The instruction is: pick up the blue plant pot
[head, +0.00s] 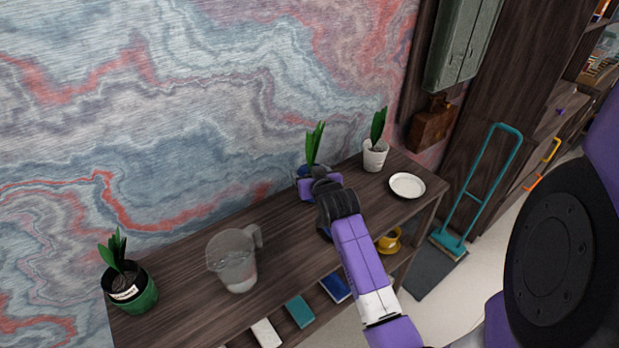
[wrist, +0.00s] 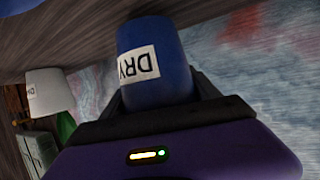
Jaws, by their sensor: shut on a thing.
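The blue plant pot (wrist: 153,50) fills the top middle of the wrist view, with a white label reading "DRY" that shows upside down. In the head view the blue pot (head: 303,171) is mostly hidden behind my gripper (head: 309,184), and its green leaves stick up above. My gripper also shows in the wrist view (wrist: 155,104), with its dark fingers on both sides of the pot. It is shut on the pot. I cannot tell whether the pot's base touches the shelf top.
A white pot with a plant (head: 375,155) and a white plate (head: 407,185) stand to the right on the wooden shelf top (head: 190,262). A glass pitcher (head: 233,262) and a green pot (head: 138,295) stand to the left. A patterned wall (head: 150,110) is close behind.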

